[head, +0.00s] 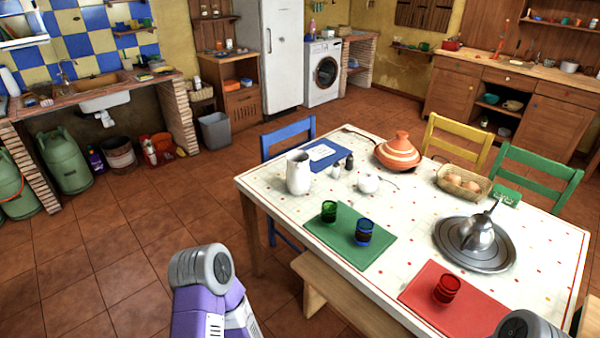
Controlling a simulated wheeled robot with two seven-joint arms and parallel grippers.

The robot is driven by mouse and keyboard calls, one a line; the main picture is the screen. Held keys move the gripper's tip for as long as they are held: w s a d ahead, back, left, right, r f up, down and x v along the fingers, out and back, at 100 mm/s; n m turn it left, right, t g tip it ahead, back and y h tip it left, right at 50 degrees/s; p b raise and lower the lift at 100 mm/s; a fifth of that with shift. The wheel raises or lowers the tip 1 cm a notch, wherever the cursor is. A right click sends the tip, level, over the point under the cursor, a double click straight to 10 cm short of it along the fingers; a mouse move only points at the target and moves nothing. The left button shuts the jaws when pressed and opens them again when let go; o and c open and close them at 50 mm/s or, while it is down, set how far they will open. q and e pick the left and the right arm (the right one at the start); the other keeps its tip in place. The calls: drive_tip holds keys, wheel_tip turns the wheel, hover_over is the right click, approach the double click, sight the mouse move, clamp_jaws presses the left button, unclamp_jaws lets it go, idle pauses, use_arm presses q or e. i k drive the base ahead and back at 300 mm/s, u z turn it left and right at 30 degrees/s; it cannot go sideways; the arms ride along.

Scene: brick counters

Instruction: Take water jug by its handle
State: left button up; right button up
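A white jug (298,174) stands upright at the left end of the dining table (268,200). Its handle is not clear at this size. Neither of my grippers shows in the head view. Only a purple and grey part of my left arm shows at the bottom, left of the table, and a grey part of my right arm shows at the bottom right edge. Nothing touches the jug.
A green mat (350,237) with two glasses lies in front. A tagine (397,152), bread basket (463,183) and metal teapot (479,233) stand farther right. A bench (345,300) borders the near side.

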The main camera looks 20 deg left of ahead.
sight(298, 178)
drive_tip(key=u, duration=1.75)
drive_tip(key=i, duration=2.4)
drive_tip(key=z, duration=2.85)
